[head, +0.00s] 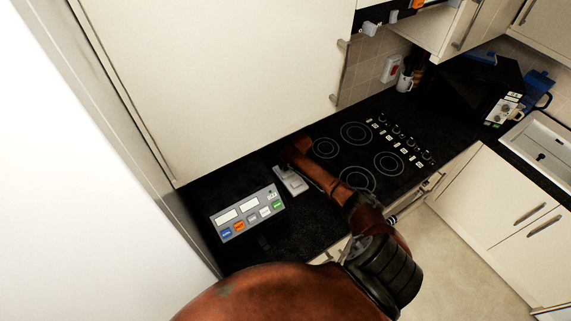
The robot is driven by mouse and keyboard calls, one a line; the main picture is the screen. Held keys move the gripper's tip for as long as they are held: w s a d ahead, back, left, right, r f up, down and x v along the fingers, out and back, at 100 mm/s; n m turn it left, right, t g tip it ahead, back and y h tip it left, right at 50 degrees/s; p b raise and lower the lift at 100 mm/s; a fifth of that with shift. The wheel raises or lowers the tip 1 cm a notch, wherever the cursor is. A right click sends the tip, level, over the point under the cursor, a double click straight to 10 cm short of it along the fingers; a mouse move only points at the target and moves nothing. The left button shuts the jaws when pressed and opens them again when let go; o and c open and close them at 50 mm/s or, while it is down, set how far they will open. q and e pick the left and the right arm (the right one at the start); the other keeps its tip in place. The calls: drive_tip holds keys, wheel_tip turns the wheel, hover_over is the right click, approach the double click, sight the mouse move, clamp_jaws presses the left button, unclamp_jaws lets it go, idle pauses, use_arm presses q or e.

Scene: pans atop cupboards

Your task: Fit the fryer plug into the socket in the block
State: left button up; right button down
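A grey box with two pale displays and a row of coloured buttons (247,213) sits on the black worktop at the left; it may be the fryer's front or a separate device. Just right of it lies a small pale grey piece with raised parts (290,180), perhaps the socket block; I cannot tell. I make out no plug or cord. One reddish-brown arm of mine enters from the bottom, bends at a black joint, and reaches up-left over the worktop beside the grey piece. No gripper fingers can be made out at its end. My other arm does not show.
A black hob with several rings (355,135) and knobs is right of the arm. A utensil pot (404,83), a black appliance (478,88) and a sink (542,150) stand farther right. A tall cream door (220,80) bounds the worktop behind; a white surface fills the left.

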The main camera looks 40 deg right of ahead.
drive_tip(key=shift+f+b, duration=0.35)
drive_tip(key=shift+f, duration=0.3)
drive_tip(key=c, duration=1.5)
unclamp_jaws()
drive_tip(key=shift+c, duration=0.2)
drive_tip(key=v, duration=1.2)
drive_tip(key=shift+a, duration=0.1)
